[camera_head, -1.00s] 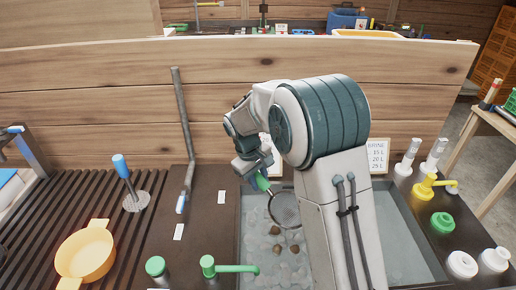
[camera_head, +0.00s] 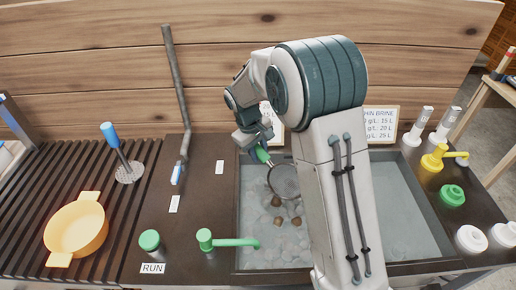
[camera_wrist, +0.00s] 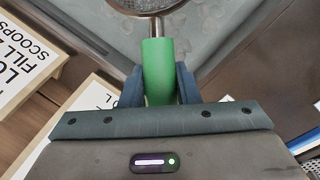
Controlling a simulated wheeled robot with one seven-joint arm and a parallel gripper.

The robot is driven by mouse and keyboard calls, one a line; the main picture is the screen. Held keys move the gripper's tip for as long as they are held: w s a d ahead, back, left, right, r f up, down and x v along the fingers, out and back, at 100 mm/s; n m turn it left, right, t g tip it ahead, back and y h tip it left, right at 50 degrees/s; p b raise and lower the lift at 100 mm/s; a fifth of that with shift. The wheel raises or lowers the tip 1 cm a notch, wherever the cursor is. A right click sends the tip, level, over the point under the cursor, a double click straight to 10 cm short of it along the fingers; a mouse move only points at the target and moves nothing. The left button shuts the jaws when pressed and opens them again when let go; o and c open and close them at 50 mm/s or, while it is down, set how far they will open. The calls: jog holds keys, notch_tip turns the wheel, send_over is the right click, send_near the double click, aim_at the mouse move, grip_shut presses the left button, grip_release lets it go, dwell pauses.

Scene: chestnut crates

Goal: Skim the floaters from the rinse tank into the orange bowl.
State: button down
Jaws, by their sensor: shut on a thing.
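My gripper (camera_head: 257,146) is shut on the green handle of a skimmer; the handle (camera_wrist: 158,70) stands between my two fingers in the wrist view. The skimmer's round mesh head (camera_head: 284,181) is over the rinse tank (camera_head: 238,215); I cannot tell whether it touches the water. Several brown floaters (camera_head: 277,221) are in the tank, just below and left of the mesh in the head view. No floater is visible on the mesh. The orange bowl (camera_head: 76,230) with two side lugs sits on the slatted rack at left and looks empty. My arm hides the tank's middle.
A green tap (camera_head: 206,240) reaches over the tank's left edge. Yellow tap (camera_head: 433,160) and white caps line the right. A wooden wall (camera_head: 100,70) rises behind.

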jog(key=s+a+b+x, duration=0.1)
jog(key=s+b+x, duration=0.1)
jog(key=b+x, duration=0.75)
jog(key=s+d+p, duration=0.1)
jog(key=s+d, duration=0.2)
jog(key=s+d+r+p, duration=0.1)
jog(key=s+d, duration=0.2)
jog(key=d, duration=0.1)
jog(key=s+d+r, duration=0.1)
jog(key=s+d, duration=0.2)
jog(key=s, duration=0.1)
jog(key=shift+d+r+p, duration=0.15)
jog(key=shift+d+p, duration=0.2)
jog(key=shift+p, duration=0.05)
jog(key=shift+s+d+r+p, duration=0.1)
jog(key=shift+s+r+p, duration=0.05)
jog(key=shift+r+p, duration=0.6)
jog(key=w+d+p+v, duration=0.1)
jog(key=p+v, duration=0.8)
jog(key=v, duration=0.2)
jog(key=shift+w+r, duration=0.35)
jog(key=shift+w, duration=0.05)
